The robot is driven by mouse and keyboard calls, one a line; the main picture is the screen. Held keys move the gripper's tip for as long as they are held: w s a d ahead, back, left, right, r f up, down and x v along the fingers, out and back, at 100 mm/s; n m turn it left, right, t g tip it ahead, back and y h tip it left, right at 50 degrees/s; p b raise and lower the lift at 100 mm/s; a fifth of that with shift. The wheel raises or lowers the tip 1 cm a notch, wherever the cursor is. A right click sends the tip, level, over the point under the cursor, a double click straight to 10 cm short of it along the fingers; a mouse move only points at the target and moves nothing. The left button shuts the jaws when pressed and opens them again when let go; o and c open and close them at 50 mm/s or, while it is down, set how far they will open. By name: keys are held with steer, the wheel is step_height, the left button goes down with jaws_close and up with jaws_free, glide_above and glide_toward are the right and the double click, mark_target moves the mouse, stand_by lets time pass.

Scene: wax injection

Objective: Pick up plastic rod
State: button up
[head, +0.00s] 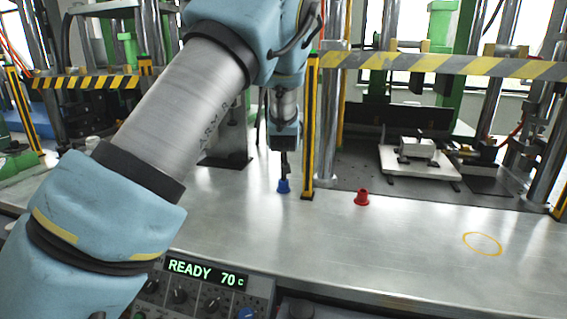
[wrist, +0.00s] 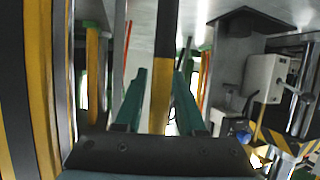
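I cannot make out for certain a plastic rod in either view. A small blue piece (head: 283,186) with a wider base stands on the metal table. A small red piece (head: 362,198) of similar shape stands to its right. My gripper (head: 285,168) points down in the head view, its fingers just above or at the blue piece; I cannot tell whether they touch it. In the wrist view my gripper (wrist: 160,75) shows two teal fingers standing apart, with nothing clearly held between them. A yellow and black post shows behind the gap.
A yellow and black upright post (head: 310,125) stands close to the right of my gripper. Striped bars (head: 440,64) cross above. A white mould fixture (head: 420,160) sits behind right. A yellow ring (head: 482,243) marks clear table at right. A control panel (head: 205,290) reads READY 70 C.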

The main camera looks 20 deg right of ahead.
jaws_close()
stand_by(1.1)
